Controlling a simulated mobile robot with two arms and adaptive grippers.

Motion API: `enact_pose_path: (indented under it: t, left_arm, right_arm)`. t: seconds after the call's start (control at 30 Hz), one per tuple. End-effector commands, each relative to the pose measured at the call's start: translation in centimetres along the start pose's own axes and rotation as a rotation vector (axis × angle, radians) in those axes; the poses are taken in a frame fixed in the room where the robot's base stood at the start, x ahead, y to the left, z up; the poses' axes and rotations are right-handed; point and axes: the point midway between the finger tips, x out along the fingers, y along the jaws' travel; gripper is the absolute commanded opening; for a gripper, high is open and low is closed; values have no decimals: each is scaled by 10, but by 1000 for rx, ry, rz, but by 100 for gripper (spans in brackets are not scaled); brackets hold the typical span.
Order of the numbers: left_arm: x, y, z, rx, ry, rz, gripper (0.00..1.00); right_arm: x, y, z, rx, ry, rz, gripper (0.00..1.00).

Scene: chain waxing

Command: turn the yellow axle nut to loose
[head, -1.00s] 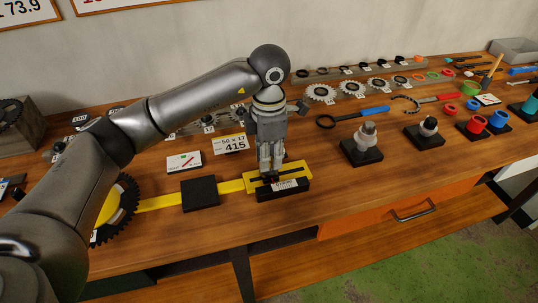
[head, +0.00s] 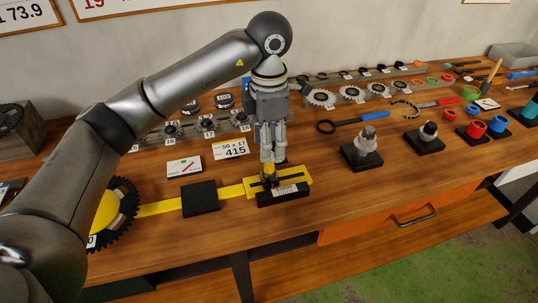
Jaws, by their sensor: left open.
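A small yellow piece, which looks like the axle nut (head: 268,168), shows just below my left fingertips, at the near end of a yellow bar (head: 232,191). My left gripper (head: 273,160) points straight down from above. Its fingers are open, with the tips right over or beside the nut. I cannot tell whether they touch it. The fingers partly hide the nut and the slotted yellow plate (head: 297,172) around it. A black block with a white label (head: 283,195) sits at the plate's front. My right gripper is not in view.
A black block (head: 199,198) sits across the yellow bar, and a black toothed ring (head: 127,206) lies at its left end. Two black stands with posts (head: 362,156) are to the right. Bare wood lies in front.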

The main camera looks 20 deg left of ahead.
Motion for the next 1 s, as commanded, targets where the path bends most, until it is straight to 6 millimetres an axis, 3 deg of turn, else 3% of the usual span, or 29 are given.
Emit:
enact_pose_path:
  t: [0.13,0.3,0.87,1.0]
  left_arm:
    - [-33,1,0,-2,-3,4,43]
    - [-51,1,0,-2,-1,3,43]
    - [-58,0,0,-2,0,0,43]
    - [-68,0,0,-2,-1,0,43]
  right_arm:
    - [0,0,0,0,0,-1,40]
    - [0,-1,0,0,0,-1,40]
    - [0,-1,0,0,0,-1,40]
    - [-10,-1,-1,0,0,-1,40]
